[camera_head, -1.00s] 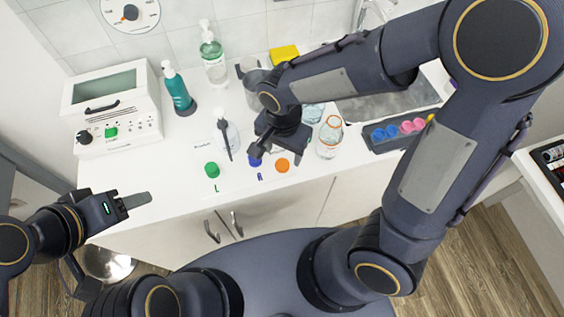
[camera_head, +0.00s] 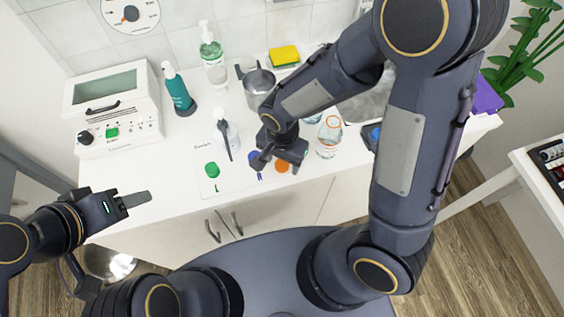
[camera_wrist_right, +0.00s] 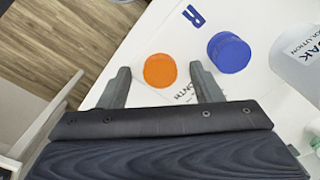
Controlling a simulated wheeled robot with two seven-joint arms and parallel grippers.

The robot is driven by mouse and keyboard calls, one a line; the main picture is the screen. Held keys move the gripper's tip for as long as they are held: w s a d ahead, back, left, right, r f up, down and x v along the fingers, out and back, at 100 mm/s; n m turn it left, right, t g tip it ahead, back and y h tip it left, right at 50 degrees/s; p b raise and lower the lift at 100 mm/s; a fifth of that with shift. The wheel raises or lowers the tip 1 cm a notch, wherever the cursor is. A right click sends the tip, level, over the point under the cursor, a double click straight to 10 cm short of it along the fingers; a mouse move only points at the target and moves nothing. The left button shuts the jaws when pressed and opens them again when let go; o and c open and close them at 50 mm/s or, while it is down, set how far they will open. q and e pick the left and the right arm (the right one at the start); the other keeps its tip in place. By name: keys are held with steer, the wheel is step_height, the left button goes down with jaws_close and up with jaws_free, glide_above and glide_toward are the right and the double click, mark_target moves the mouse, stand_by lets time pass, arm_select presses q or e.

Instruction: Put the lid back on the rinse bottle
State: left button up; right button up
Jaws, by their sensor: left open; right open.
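Three lids stand near the counter's front edge: green (camera_head: 211,170), blue (camera_head: 254,158) and orange (camera_head: 282,167). A clear bottle with an orange neck ring (camera_head: 329,137) stands to their right, open at the top. I cannot read which bottle is the rinse bottle. My right gripper (camera_head: 273,167) is open above the orange and blue lids, partly hiding them. In the right wrist view, the orange lid (camera_wrist_right: 160,70) shows between the open right fingers (camera_wrist_right: 160,68), the blue lid (camera_wrist_right: 228,52) outside them. My left gripper (camera_head: 148,198) is open and empty, left of the counter front.
A pale bottle (camera_wrist_right: 302,50) marked "solution" is close beyond the blue lid. A steel jug (camera_head: 259,86), teal bottle (camera_head: 178,90), pump bottle (camera_head: 213,62) and yellow sponge (camera_head: 284,55) stand behind. A white machine (camera_head: 112,105) fills the left. The front-left counter is clear.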

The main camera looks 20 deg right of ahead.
mark_target(281, 164)
steer(key=c, duration=1.1)
steer(key=shift+o, duration=0.2)
steer(key=shift+r, duration=0.1)
steer(key=shift+r, duration=0.35)
step_height(281, 164, up, 2)
steer(key=shift+r, duration=0.2)
steer(key=s+d+r, duration=0.3)
steer(key=s+r, duration=0.6)
steer(key=s, duration=0.4)
steer(key=shift+s+d+r, duration=0.25)
steer(key=shift+d+r, duration=0.15)
